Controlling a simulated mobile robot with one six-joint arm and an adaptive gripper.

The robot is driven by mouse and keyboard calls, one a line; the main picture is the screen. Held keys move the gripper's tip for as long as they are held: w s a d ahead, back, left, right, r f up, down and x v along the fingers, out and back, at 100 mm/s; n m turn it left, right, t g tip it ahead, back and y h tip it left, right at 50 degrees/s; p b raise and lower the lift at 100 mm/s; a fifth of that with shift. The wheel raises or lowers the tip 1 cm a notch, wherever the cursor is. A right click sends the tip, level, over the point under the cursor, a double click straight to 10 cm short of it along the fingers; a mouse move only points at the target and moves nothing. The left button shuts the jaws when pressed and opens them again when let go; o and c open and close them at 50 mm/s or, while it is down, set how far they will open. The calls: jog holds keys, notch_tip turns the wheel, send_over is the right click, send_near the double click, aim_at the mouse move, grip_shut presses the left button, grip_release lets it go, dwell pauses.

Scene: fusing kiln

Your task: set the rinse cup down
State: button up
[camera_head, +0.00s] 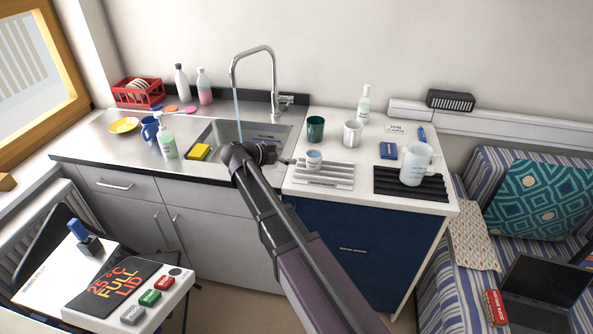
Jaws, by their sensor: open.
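My own arm covers part of the sink edge and counter front.
A green cup (315,128) and a white mug (352,134) stand behind. A larger white jug (416,164) stands on a black ribbed mat (398,190) to the right. The sink (225,133) with its running tap (271,75) lies left. Some bare counter shows between the mats.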

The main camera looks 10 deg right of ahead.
jog(key=s+d+f+n+g+y, duration=0.45)
jog(key=s+d+f, duration=0.25)
jog(key=s+d, duration=0.25)
jog(key=s+f+n+g+y, duration=0.1)
jog(key=s+f+n+y, duration=0.3)
jog(key=s, duration=1.1)
jog(key=shift+d+f+n+y, duration=0.2)
jog(key=shift+d+n+y, duration=0.2)
jog(key=shift+n+y, duration=1.5)
jog(key=shift+g, duration=0.25)
